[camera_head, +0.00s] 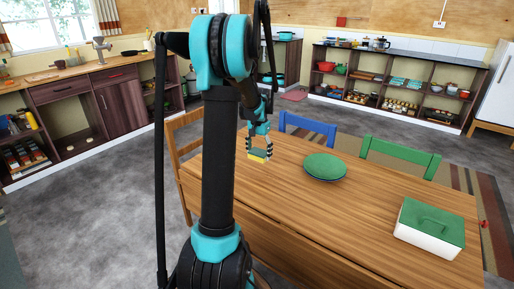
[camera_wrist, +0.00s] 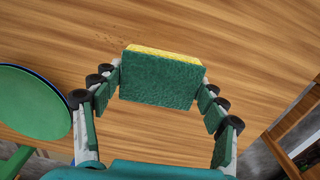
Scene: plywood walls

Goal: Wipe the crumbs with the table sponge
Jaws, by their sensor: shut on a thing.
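My gripper (camera_head: 260,148) is shut on the sponge (camera_head: 259,156), over the left end of the wooden table (camera_head: 330,215). In the wrist view the sponge (camera_wrist: 160,80) sits between the two fingers, with its dark green face toward the camera and a yellow strip along its top edge. I cannot tell whether the sponge touches the table. Faint small brown specks, perhaps the crumbs (camera_wrist: 78,44), show on the wood to the upper left of the sponge in the wrist view.
A green plate (camera_head: 325,166) lies on the table to the right of my gripper. A white box with a green lid (camera_head: 432,222) stands at the table's right end. A blue chair (camera_head: 308,127), a green chair (camera_head: 400,154) and a wooden chair (camera_head: 183,150) stand around the table.

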